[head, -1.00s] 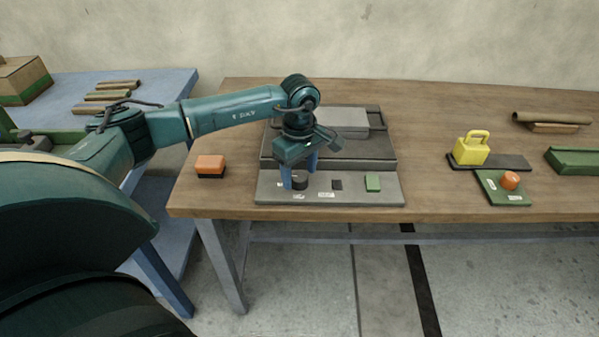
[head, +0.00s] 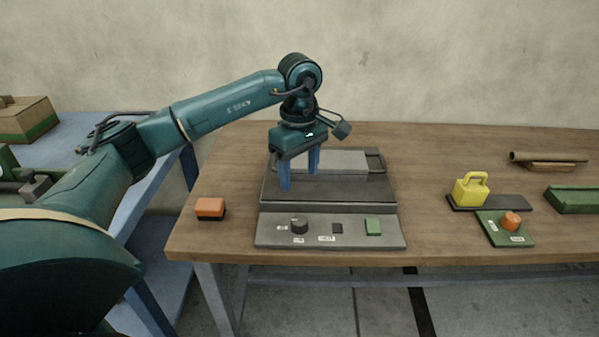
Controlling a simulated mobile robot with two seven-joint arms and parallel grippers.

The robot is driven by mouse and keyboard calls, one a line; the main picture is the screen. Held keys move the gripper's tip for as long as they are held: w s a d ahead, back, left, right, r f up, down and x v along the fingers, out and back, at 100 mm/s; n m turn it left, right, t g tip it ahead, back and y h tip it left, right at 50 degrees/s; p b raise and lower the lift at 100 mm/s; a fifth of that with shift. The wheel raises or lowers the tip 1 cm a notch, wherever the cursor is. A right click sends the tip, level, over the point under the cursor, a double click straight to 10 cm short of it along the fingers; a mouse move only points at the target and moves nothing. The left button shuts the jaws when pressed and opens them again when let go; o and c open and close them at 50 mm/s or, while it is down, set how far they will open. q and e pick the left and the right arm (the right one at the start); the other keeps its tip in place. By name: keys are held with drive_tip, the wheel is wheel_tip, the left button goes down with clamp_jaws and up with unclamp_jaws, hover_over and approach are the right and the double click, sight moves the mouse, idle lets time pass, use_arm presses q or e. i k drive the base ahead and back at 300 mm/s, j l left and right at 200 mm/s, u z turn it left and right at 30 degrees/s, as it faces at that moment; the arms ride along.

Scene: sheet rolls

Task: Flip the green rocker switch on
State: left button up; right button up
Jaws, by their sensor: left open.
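The green rocker switch (head: 373,227) sits at the right end of the grey front panel (head: 270,238) of the machine on the wooden table. I cannot tell which way it is tipped. A black knob (head: 299,226) is at the panel's left, with a small dark square (head: 337,228) between knob and switch. My left gripper (head: 300,185) points down with blue fingers apart and empty, above the machine's dark bed, up and to the left of the switch. Nothing hides the switch. My right gripper is out of view.
An orange and black block (head: 210,208) is left of the machine. To the right are a yellow padlock (head: 472,189) on a dark plate, an orange button (head: 511,221) on a green plate, a brown roll (head: 548,157) and a green tray (head: 574,200). Bare table (head: 425,180) lies between.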

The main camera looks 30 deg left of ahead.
sight(373, 225)
drive_tip(key=k, duration=1)
